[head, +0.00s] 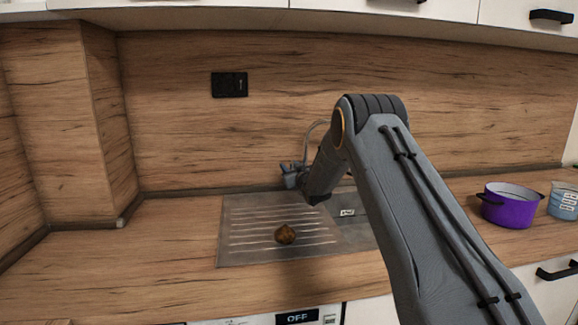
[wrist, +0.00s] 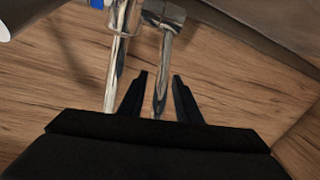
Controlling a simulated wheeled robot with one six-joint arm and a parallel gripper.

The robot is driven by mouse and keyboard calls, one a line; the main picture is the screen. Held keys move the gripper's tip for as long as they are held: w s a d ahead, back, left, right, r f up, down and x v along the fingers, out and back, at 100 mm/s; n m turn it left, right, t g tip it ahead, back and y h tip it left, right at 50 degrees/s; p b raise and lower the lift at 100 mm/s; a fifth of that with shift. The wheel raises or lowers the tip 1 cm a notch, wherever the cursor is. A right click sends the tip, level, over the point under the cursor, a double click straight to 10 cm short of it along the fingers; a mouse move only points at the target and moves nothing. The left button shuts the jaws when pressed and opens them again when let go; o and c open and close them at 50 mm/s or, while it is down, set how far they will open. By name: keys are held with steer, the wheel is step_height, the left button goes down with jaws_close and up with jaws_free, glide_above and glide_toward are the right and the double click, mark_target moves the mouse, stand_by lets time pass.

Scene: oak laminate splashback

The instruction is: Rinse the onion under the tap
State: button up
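The onion (head: 285,235), brown and round, lies on the ribbed drainboard of the metal sink (head: 245,252) in the head view. The tap (head: 311,129) stands at the back of the sink, its curved spout partly hidden behind my arm. My gripper (wrist: 159,75) is open and empty; its two black fingers stand apart in the wrist view. Chrome tap parts (wrist: 163,65) show between and beyond the fingers; I cannot tell whether they touch. In the head view my gripper is near the tap, behind and above the onion. The onion is not in the wrist view.
A purple pot (head: 511,206) and a blue-grey container (head: 563,201) stand on the counter at the right. My arm hides part of the sink basin (head: 352,232). The counter left of the sink is clear. A black socket (head: 229,84) is on the splashback.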

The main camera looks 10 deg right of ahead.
steer(key=shift+w+a, duration=0.1)
steer(key=shift+w, duration=0.45)
